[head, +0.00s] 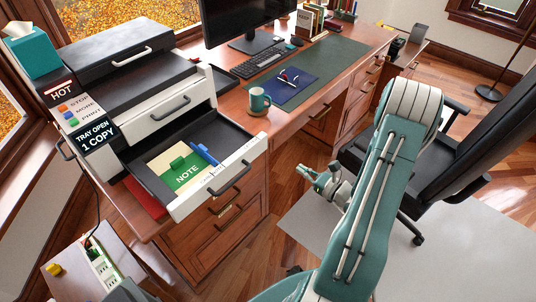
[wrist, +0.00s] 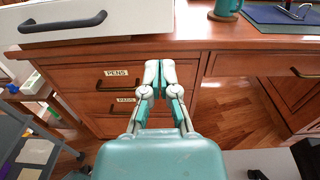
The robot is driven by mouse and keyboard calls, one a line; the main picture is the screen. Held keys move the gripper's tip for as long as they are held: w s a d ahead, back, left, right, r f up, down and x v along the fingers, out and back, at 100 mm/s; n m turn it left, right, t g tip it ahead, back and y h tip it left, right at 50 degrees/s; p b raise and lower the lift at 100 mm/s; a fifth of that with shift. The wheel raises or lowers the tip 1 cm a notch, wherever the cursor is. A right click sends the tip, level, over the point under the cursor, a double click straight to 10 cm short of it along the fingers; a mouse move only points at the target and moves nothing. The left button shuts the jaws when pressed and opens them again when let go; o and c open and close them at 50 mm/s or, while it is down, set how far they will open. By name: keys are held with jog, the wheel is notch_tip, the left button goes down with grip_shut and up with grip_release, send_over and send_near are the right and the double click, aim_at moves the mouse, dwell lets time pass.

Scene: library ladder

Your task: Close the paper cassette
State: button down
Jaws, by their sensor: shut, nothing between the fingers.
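The paper cassette (head: 250,154) is pulled out of the printer's lower part, showing its dark inside and white front with a dark handle (head: 230,179). A green note card (head: 186,174), a cream sheet and a blue pen (head: 204,153) lie in it. In the wrist view, the cassette's white front (wrist: 120,17) and handle (wrist: 66,24) show at upper left. My gripper (head: 309,171) is shut and empty, in front of the desk, apart from the cassette and to its right in the head view.
The printer (head: 140,80) has another closed white tray with a handle above the cassette. A teal mug (head: 258,100) stands on the desk just right of the cassette. Desk drawers (wrist: 103,78) are shut below. An office chair (head: 455,140) is at right. A side table (head: 85,255) is at lower left.

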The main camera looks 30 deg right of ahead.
aim_at(264, 144)
jog(key=x, duration=1.2)
jog(key=shift+w+f, duration=0.15)
jog(key=shift+w, duration=0.8)
